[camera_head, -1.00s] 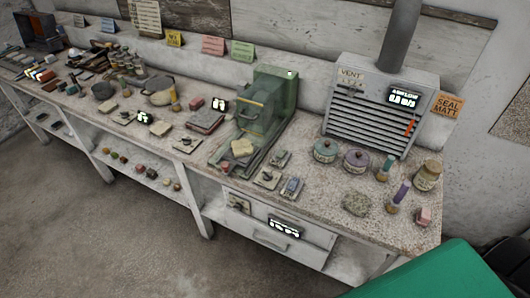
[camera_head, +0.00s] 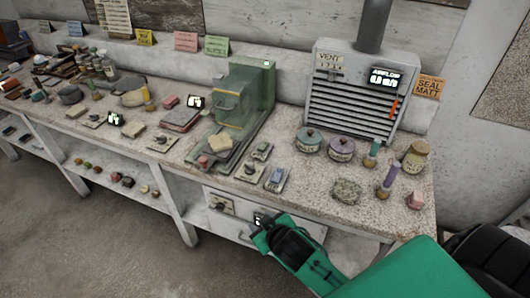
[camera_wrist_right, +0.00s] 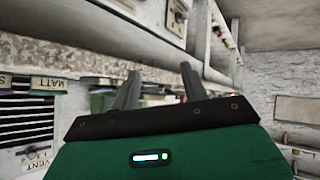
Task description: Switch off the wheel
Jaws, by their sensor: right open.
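The green wheel machine (camera_head: 243,92) stands on the bench with a clear green guard. The wheel inside is hard to make out. A pinkish-red knob (camera_head: 203,162) shows at its front left. Small switch plates lie in front of it: one with a blue switch (camera_head: 275,178), one with a dark switch (camera_head: 250,171), and one behind (camera_head: 261,151). I cannot tell which belongs to the wheel. My right gripper is in front of the drawers, below the bench edge; its two fingers stand apart and empty in the right wrist view (camera_wrist_right: 160,88). My left gripper is not in view.
The vent unit (camera_head: 352,95) stands behind lidded pots (camera_head: 308,143). A stone (camera_head: 346,191), bottles (camera_head: 388,180) and a pink block (camera_head: 415,199) fill the bench's right end. The drawer front (camera_head: 222,207) is below the bench edge. Floor (camera_head: 110,250) is clear at left.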

